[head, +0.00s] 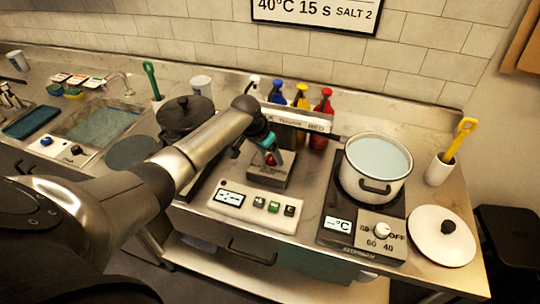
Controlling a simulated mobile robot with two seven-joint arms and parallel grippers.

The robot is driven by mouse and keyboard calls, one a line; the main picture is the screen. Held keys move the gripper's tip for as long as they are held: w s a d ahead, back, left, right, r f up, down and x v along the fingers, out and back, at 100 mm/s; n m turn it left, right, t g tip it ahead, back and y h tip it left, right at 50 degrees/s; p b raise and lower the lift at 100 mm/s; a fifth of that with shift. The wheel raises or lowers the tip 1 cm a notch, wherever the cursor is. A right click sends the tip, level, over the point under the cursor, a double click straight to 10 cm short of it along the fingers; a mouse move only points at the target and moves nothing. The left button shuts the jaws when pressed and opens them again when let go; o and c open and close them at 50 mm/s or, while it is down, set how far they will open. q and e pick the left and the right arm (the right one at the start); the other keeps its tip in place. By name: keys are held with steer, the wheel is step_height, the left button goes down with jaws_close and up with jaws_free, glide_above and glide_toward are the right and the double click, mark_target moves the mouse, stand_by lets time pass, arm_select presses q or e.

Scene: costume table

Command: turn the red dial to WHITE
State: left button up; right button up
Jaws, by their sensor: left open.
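My left arm reaches across the counter, and its left gripper (262,150) points down in front of the coloured bottles. It is open, with its fingers close around a small red part (271,158), which looks like the red dial. The gripper partly hides the dial, so I cannot tell which way it points or whether the fingers touch it. Below it is a dark metal box (268,174) with small lettering that is too small to read. My right gripper is not in view.
A control panel (257,203) with a display and buttons sits in front. To the right, a white pot of water (372,170) stands on a hotplate, with a lid (440,236) beside it. A black pot (184,118) is on the left. Blue, yellow and red bottles (321,117) stand behind.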

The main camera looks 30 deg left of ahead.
arm_select(q)
steer(key=shift+f, duration=0.1)
jaws_close()
stand_by(0.6)
